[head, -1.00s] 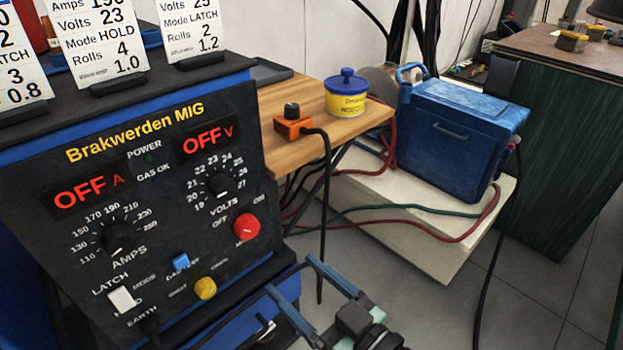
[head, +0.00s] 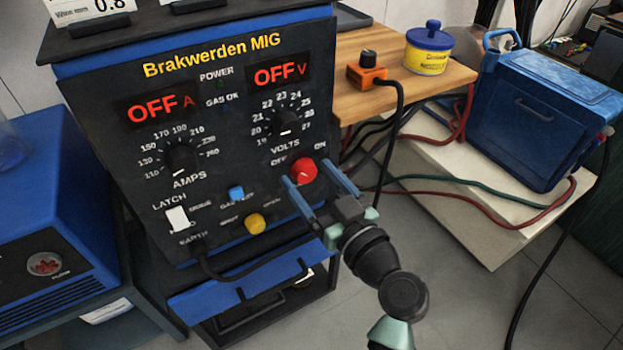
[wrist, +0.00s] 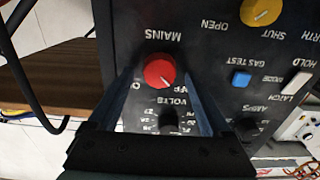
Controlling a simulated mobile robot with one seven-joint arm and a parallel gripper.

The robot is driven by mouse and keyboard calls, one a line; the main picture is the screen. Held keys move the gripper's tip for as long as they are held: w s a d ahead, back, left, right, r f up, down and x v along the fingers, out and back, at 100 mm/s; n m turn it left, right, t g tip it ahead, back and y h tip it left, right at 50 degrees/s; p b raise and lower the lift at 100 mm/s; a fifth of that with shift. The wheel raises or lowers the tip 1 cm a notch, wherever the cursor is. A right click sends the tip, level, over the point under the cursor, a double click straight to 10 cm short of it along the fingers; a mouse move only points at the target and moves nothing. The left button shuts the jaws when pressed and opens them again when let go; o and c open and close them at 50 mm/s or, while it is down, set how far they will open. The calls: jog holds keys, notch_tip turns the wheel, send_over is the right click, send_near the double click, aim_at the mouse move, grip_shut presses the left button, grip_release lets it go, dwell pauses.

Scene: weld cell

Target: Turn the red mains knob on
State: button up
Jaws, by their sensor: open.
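The red mains knob (head: 304,171) is on the lower right of the black welder panel (head: 225,220), between the OFF and ON labels. It shows in the wrist view (wrist: 160,72) with a white pointer line, near the MAINS label. My gripper (head: 318,178) is open, with its blue fingers reaching toward the panel on either side of the knob. In the wrist view the fingers (wrist: 162,85) straddle the knob with gaps at both sides. I cannot tell how deep the fingertips are relative to the knob. Both displays (head: 278,73) read OFF.
The yellow knob (head: 255,223), blue gas test button (head: 236,193) and white latch switch (head: 178,219) are left of my gripper. An orange box (head: 367,76) with a cable stands on the wooden shelf. A blue cooler-like unit (head: 540,115) is at right.

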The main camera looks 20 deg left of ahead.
jog(key=shift+w+a, duration=0.15)
grip_shut()
dwell(0.4)
